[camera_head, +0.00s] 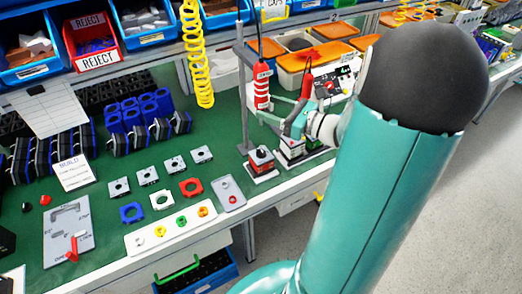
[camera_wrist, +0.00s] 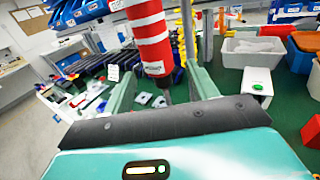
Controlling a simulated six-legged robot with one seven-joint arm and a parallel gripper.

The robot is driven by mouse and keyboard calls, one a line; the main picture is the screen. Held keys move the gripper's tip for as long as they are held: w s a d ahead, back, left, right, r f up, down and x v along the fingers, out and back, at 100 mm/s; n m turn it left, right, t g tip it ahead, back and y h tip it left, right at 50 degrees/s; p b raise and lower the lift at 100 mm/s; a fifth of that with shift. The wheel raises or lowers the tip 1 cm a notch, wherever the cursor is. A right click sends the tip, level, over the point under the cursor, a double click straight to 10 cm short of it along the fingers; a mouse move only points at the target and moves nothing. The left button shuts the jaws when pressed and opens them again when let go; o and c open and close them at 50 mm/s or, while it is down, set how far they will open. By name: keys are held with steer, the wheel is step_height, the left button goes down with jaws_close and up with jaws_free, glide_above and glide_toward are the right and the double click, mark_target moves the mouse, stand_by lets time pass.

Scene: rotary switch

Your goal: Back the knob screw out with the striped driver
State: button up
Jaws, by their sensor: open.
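The striped driver (camera_head: 261,86), red with white bands, hangs upright by the grey post above the green bench. In the wrist view the striped driver (camera_wrist: 150,38) fills the top centre, its thin shaft pointing down. My gripper (camera_head: 266,108) is around the driver's lower end in the head view. In the wrist view its two teal fingers stand apart on either side of the driver, with gaps visible.
A second device (camera_head: 291,148) stands close to the right of the block, partly behind my arm. A red tool (camera_head: 306,80) hangs nearby. A grey plate (camera_head: 229,194) and several small coloured parts lie to the left. In the wrist view a white box with a green button (camera_wrist: 257,86) stands right.

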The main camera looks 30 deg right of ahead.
steer(key=v, duration=0.4)
steer(key=shift+s+d, duration=0.1)
steer(key=shift+s, duration=0.15)
stand_by(0.6)
